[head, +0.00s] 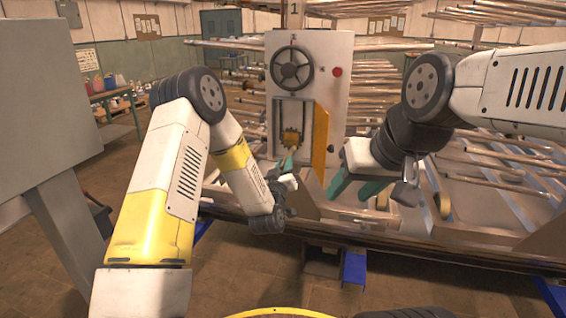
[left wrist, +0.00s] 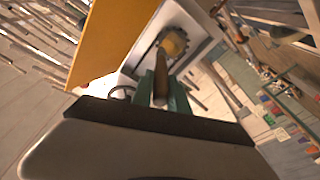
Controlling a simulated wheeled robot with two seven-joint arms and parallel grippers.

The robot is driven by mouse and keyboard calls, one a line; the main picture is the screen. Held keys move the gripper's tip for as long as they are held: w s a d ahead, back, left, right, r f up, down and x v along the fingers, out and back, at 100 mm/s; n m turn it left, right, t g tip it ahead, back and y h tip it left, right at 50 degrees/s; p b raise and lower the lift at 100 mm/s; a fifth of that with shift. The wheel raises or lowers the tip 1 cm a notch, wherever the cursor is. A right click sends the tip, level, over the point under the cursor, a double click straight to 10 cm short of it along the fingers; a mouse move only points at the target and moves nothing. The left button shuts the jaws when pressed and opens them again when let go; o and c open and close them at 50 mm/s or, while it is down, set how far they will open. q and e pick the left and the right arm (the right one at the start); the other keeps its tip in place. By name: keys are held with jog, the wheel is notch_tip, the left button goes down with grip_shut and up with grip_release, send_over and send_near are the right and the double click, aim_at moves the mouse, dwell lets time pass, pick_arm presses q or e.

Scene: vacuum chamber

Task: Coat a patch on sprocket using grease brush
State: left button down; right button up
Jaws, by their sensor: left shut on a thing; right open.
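The sprocket (head: 291,135) sits in a framed recess of the upright white panel, below the handwheel; its dark toothed edge (left wrist: 151,50) also shows in the left wrist view. My left gripper (head: 287,163) is just below and in front of it, its green fingers (left wrist: 164,92) shut on the grease brush (left wrist: 160,86). The brush points at the sprocket, with a yellow round part (left wrist: 174,42) lying in line with it. I cannot tell whether the brush touches the sprocket. My right gripper (head: 356,188) is open and empty, to the right of the panel's lower part.
The white panel (head: 336,85) carries a handwheel (head: 291,68) and a red button (head: 337,71). A yellow-orange guard (head: 320,140) stands close right of the recess. Metal rods (head: 480,170) on racks fill the right and back. A green bench (head: 112,94) stands at the left.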

pick_arm(q)
jog(key=shift+a, duration=0.1)
dwell(0.4)
jog(key=w+a+f, duration=0.3)
jog(key=a, duration=0.3)
jog(key=x, duration=0.6)
jog(key=shift+d, duration=0.2)
jog(key=shift+f+x, duration=0.25)
jog(key=shift+x, duration=0.75)
dwell(0.5)
jog(key=shift+d, duration=0.1)
